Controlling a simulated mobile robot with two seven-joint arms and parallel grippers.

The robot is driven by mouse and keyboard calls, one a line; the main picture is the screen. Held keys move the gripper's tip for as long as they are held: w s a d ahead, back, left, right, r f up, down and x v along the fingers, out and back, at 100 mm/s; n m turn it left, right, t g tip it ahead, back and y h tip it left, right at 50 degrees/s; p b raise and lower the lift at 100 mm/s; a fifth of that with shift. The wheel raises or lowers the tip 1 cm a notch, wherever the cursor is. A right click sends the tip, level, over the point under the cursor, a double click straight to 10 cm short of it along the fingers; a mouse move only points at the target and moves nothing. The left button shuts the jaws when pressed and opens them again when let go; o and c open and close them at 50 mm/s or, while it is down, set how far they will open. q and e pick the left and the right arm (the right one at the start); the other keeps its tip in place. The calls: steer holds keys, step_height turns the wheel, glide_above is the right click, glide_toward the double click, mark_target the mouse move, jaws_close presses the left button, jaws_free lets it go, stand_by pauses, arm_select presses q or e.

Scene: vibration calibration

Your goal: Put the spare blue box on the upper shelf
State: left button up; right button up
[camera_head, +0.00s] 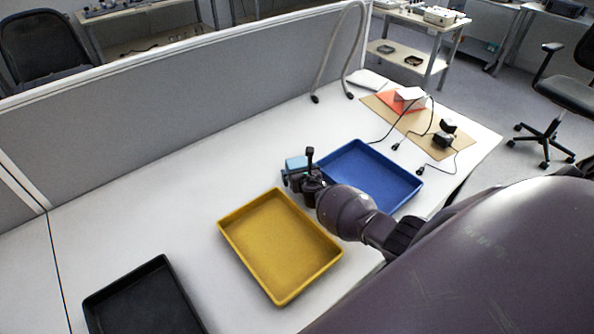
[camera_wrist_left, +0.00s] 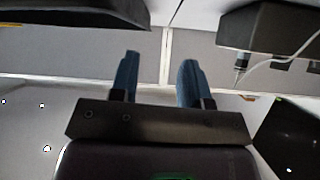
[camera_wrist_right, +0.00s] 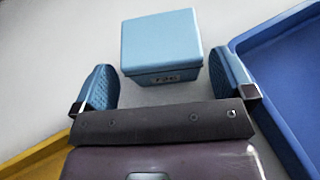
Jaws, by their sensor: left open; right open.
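The light blue box (camera_head: 296,163) sits on the white table between the yellow and blue trays, partly hidden by my right gripper (camera_head: 299,178) in the head view. In the right wrist view the box (camera_wrist_right: 162,45) stands ahead of and between my open fingers (camera_wrist_right: 168,80), with a gap on either side. My left gripper (camera_wrist_left: 158,75) is open with nothing between its fingers; it is outside the head view. A two-level stand (camera_head: 421,21) is at the back right; I cannot tell whether its top is the upper shelf.
A yellow tray (camera_head: 281,248) lies left of my right wrist, a blue tray (camera_head: 371,174) to its right, and a black tray (camera_head: 142,296) at lower left. A grey partition (camera_head: 180,105) borders the table's back. Cables and small devices (camera_head: 442,140) lie at the right.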

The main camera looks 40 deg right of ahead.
arm_select(q)
step_height(320, 180, down, 3)
steer(key=shift+s+b, duration=0.15)
steer(key=shift+b, duration=0.75)
arm_select(e)
steer(key=x, duration=0.3)
steer(key=shift+d+f, duration=0.15)
steer(key=shift+f, duration=0.2)
arm_select(q)
steer(key=shift+s+f, duration=0.2)
steer(key=shift+f, duration=0.2)
arm_select(e)
steer(key=shift+w+d, duration=0.1)
steer(key=shift+w, duration=0.25)
steer(key=shift+r, duration=0.1)
arm_select(q)
steer(key=shift+s, duration=0.1)
arm_select(e)
steer(key=shift+c, duration=1.3)
arm_select(q)
steer(key=shift+r, duration=0.1)
arm_select(e)
steer(key=c, duration=0.8)
